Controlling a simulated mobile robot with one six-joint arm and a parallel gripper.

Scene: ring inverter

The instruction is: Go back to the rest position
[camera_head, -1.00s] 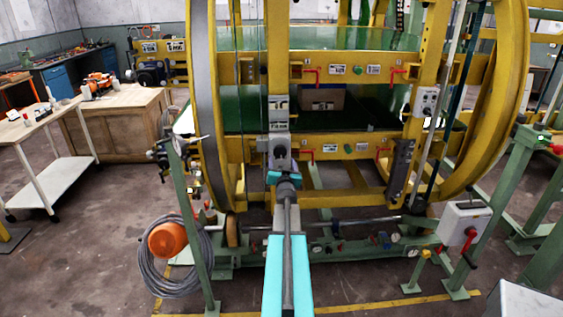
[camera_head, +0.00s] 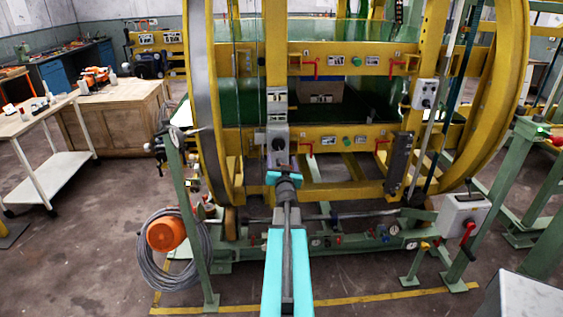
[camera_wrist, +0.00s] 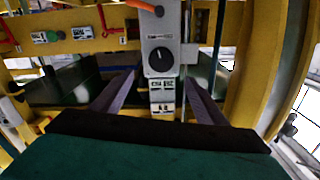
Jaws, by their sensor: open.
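My gripper (camera_head: 284,168) is in the middle of the head view, at the end of my outstretched arm, in front of the yellow ring inverter (camera_head: 350,62). In the wrist view its two dark fingers (camera_wrist: 160,84) stand wide apart with nothing between them. Beyond them is a grey control box with a black rotary knob (camera_wrist: 161,60), fixed to the machine's frame. The same grey control box (camera_head: 277,138) shows just above my gripper in the head view. I cannot tell the exact gap between fingers and box.
An orange reel (camera_head: 165,233) with a grey hose hangs at the lower left on a green post. A white box with a red lever (camera_head: 464,215) stands at the right. A wooden cabinet (camera_head: 115,125) and a white trolley (camera_head: 55,172) are at the left. Floor between them is clear.

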